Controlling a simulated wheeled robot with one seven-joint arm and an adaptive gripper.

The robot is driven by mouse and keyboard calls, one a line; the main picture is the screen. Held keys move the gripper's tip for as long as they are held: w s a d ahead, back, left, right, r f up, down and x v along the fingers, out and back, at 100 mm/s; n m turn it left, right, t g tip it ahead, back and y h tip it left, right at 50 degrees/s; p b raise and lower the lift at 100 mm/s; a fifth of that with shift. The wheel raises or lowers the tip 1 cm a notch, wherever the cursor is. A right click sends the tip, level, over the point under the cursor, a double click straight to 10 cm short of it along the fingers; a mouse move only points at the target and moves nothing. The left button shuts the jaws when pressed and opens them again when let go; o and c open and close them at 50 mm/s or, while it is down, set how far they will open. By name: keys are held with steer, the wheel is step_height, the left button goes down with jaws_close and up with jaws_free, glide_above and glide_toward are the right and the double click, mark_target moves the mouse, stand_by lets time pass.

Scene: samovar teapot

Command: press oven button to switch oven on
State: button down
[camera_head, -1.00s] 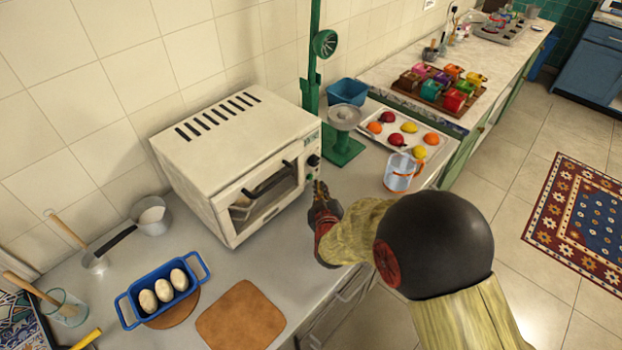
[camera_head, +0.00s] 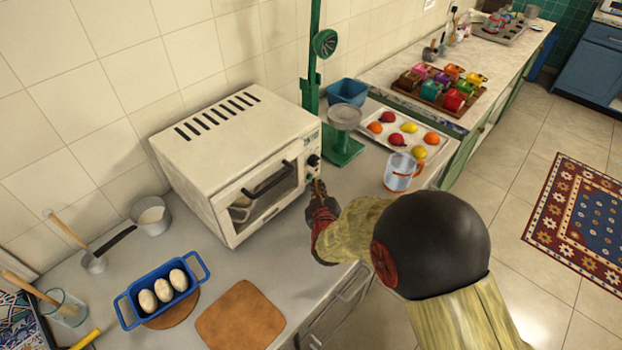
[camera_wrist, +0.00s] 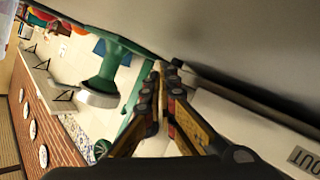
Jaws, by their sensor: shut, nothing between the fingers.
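The white oven (camera_head: 235,155) stands on the counter against the tiled wall. Its glass door (camera_head: 266,203) with a dark handle is shut. The control strip on the right of its front carries a dark knob (camera_head: 313,160). My gripper (camera_head: 318,186) is shut and empty, with its tips at the lower part of this strip. The tips hide the area behind them, so I cannot tell whether they touch a button. In the wrist view the closed fingers (camera_wrist: 165,72) point toward the pale oven front (camera_wrist: 240,120), very close to it.
A green stand scale (camera_head: 343,148) stands just right of the oven.

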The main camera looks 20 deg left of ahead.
steer(key=shift+w+a, duration=0.2)
steer(key=shift+a, duration=0.3)
stand_by(0.4)
steer(key=shift+d, duration=0.15)
steer(key=shift+s+d, duration=0.4)
steer(key=shift+d, duration=0.35)
steer(key=shift+s+d+b, duration=0.1)
steer(key=shift+s+d, duration=0.3)
steer(key=shift+d, duration=0.55)
steer(key=shift+s+d+b, duration=0.1)
steer(key=shift+s+d, duration=0.25)
steer(key=shift+d, duration=0.55)
steer(key=shift+s+d+b, duration=0.1)
steer(key=shift+s+d, duration=0.3)
steer(key=shift+d, duration=0.55)
